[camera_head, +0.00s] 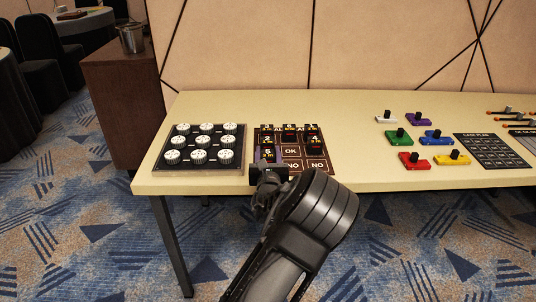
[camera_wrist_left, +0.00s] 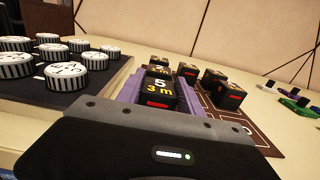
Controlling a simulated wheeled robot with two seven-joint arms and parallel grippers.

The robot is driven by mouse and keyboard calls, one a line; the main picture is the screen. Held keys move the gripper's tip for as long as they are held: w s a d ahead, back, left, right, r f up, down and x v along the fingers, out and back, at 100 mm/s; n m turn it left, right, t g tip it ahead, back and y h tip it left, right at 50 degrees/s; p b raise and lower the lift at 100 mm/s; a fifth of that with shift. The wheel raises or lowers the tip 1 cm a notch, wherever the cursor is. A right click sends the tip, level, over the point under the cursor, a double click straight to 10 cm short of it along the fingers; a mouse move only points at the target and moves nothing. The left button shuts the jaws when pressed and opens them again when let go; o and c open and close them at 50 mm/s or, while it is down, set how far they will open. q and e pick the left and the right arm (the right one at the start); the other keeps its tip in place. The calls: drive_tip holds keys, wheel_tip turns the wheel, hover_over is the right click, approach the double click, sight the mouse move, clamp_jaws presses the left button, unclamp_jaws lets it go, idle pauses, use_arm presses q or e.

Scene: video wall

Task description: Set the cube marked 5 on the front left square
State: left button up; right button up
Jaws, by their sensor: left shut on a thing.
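The cube marked 5 (camera_head: 268,152) is black with a light number; the left wrist view shows it close up with "3 m" below the 5 (camera_wrist_left: 160,86). My left gripper (camera_head: 267,160) is shut on it, purple fingers on both sides. The dark brown board (camera_head: 291,165) has a grid of squares; the cube is at its front left square. I cannot tell whether its underside touches the board. The front middle and front right squares show "NO", and the centre shows "OK". My right gripper is in neither view.
Several other black cubes stand along the board's back row and middle sides, including cube 2 (camera_head: 267,139) and cube 4 (camera_head: 314,140). A dark tray of white round pieces (camera_head: 200,141) lies close on the left. Coloured blocks (camera_head: 430,137) and a printed card (camera_head: 492,151) lie right.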

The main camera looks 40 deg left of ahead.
use_arm(q)
drive_tip(key=shift+f, duration=0.1)
drive_tip(key=o, duration=1.4)
drive_tip(key=shift+r, duration=0.2)
drive_tip(key=shift+s+d+f, duration=0.1)
drive_tip(key=shift+s+d, duration=0.1)
drive_tip(key=shift+d, duration=0.05)
drive_tip(key=p+v, duration=0.1)
drive_tip(key=v, duration=1)
drive_tip(key=shift+s+d, duration=0.1)
drive_tip(key=shift+s, duration=0.1)
